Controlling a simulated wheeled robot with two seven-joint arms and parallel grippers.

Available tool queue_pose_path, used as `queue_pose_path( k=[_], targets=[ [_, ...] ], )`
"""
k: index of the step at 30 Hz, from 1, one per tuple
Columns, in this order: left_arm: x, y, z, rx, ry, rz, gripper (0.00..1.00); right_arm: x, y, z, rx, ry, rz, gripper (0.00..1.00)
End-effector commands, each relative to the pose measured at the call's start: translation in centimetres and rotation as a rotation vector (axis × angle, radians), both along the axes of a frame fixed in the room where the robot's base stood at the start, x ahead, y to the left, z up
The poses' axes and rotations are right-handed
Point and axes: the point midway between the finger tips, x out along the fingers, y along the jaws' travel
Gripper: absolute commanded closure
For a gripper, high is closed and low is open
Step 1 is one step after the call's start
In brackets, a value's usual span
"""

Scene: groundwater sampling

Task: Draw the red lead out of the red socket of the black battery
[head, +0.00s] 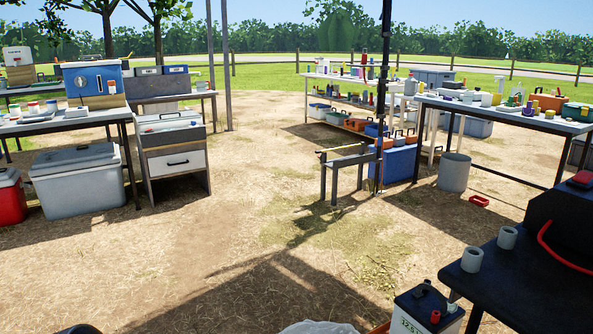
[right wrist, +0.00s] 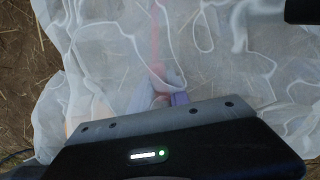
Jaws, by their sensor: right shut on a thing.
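The black battery (head: 410,308), with a pale printed front, stands at the bottom right in the head view, cut off by the lower edge. A small red piece (head: 435,317) sits on its top; I cannot tell whether it is the socket or a plug in it. A red lead (head: 556,253) curves over the black case at the right edge; its ends are not clear. In the right wrist view my right gripper (right wrist: 172,104) is shut on a translucent white bag (right wrist: 90,60), its fingertips largely hidden.
The bag's top (head: 318,327) shows at the bottom of the head view. Right of the battery is a dark table (head: 520,285) with two grey cups (head: 472,260). Bare ground lies open in the middle, with a small bench (head: 345,165) and loaded tables around.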

Motion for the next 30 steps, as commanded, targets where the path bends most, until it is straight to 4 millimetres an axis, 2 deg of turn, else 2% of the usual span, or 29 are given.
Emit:
queue_pose_path(
  k=[1,6,16,30],
  targets=[
    [0.0,0.0,0.0,0.0,0.0,0.0,0.54,0.0,0.0,0.0,0.0,0.0,0.0,0.87],
    [0.0,0.0,0.0,0.0,0.0,0.0,0.54,0.0,0.0,0.0,0.0,0.0,0.0,1.0],
    [0.0,0.0,0.5,0.0,0.0,0.0,0.54,0.0,0.0,0.6,0.0,0.0,0.0,1.0],
    [0.0,0.0,3.8,0.0,0.0,0.0,0.54,0.0,0.0,4.6,0.0,0.0,0.0,1.0]
  ],
)
